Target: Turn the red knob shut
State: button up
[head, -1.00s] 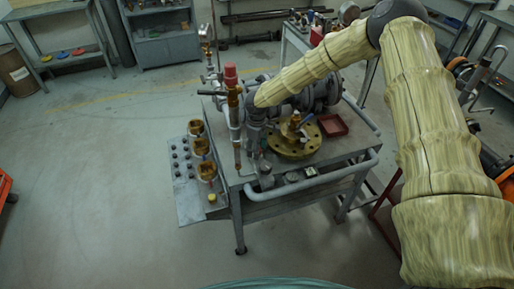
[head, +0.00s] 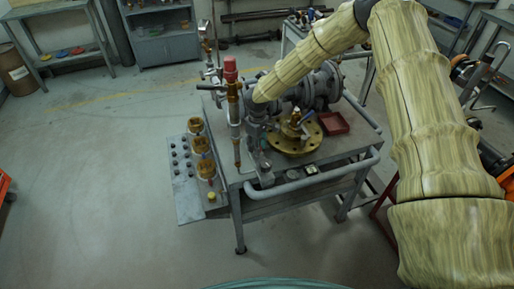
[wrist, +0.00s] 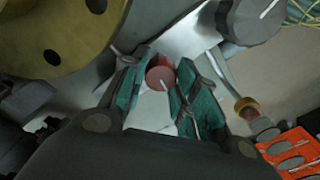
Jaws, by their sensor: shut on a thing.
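The red knob (wrist: 160,74) is small and round, with a short white mark on its face. In the wrist view it sits between the green-padded fingers of my gripper (wrist: 158,84), near their tips. The gripper is shut on it, with one finger on each side. In the head view my sleeved forearm comes down over the valve cart (head: 230,178), and the knob cannot be made out there.
A brass flange (head: 292,139) lies beside my gripper, and its rim (wrist: 60,35) fills the wrist view's upper left. A grey knob (wrist: 252,20) is close by at upper right. A red-capped pipe (head: 231,75) stands left of my forearm. A red tray (head: 331,123) sits to the right.

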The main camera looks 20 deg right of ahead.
jog(key=m+b, duration=0.2)
jog(key=m, duration=0.2)
jog(key=shift+w, duration=0.1)
jog(key=m+b, duration=0.1)
jog(key=m, duration=0.2)
jog(key=shift+m+b, duration=0.4)
jog(key=m+b, duration=0.1)
jog(key=m, duration=0.3)
jog(key=shift+d, duration=0.1)
jog(key=shift+m, duration=2.1)
jog(key=o, duration=1)
